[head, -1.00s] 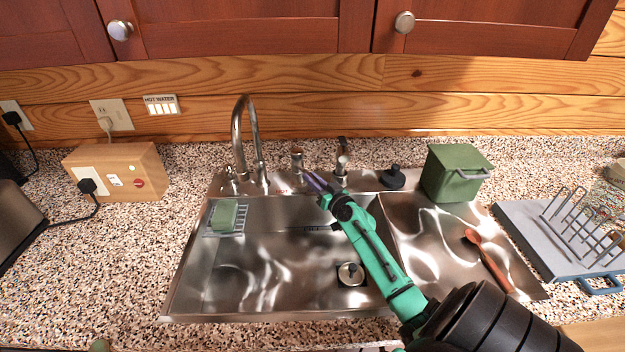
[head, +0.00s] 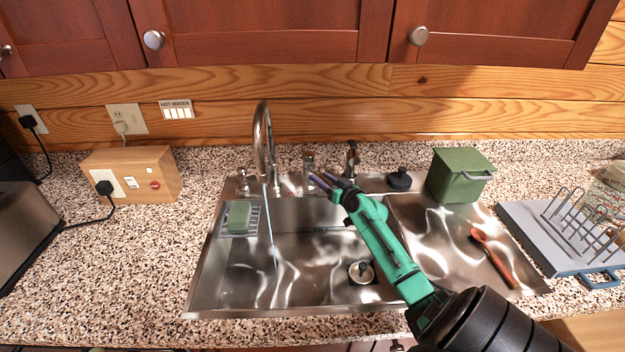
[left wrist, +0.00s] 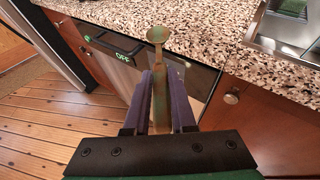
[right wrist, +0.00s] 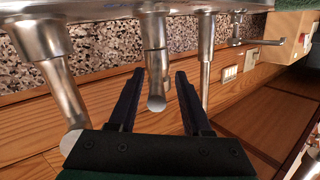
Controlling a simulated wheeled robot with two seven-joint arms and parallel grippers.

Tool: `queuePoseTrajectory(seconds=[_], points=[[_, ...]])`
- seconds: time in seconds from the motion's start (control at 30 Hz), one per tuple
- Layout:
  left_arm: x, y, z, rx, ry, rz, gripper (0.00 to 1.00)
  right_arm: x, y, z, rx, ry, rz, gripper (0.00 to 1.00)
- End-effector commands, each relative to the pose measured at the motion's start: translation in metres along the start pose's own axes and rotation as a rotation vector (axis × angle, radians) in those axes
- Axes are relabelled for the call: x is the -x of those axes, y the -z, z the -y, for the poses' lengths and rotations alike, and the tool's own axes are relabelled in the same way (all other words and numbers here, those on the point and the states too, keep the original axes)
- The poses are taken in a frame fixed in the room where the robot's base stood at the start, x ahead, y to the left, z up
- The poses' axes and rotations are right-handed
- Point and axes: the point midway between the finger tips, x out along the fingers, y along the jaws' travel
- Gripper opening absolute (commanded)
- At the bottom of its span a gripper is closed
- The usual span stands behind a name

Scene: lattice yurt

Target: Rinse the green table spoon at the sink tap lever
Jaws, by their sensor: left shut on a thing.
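The green table spoon (left wrist: 157,38) shows in the left wrist view, its bowl pointing up and its handle between my left fingers. My left gripper (left wrist: 162,76) is shut on it, in front of the cabinets below the counter. My right gripper (head: 319,181) is over the back of the sink (head: 310,285). In the right wrist view my right gripper (right wrist: 160,74) is open, with a metal post (right wrist: 155,75) showing between its fingers; I cannot tell if they touch. The tall curved tap (head: 262,135) stands to its left, with a thin water stream (head: 271,230) falling into the basin.
A green sponge (head: 239,215) lies on a rack at the basin's left. A green bin (head: 459,174) and a wooden spoon (head: 494,257) are at right, beside a dish rack (head: 560,240). A wooden socket box (head: 135,174) stands at left. The left counter front is clear.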

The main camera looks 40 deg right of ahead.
Motion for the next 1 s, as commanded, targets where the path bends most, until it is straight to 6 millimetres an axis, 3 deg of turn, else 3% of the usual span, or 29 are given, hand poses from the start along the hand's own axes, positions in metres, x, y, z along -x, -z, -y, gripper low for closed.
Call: queuePoseTrajectory(seconds=[0.27,0.73,1.0], points=[[0.000,0.000,0.000,0.000,0.000,0.000,0.00,0.018,-0.002,0.000,0.000,0.000,0.002,0.49],[-0.006,0.016,0.000,0.000,0.000,0.000,0.00,0.106,-0.004,0.001,0.002,-0.001,0.004,0.49],[-0.007,0.017,0.000,0.000,0.000,0.000,0.00,0.119,0.000,0.002,0.002,0.000,0.002,0.49]])
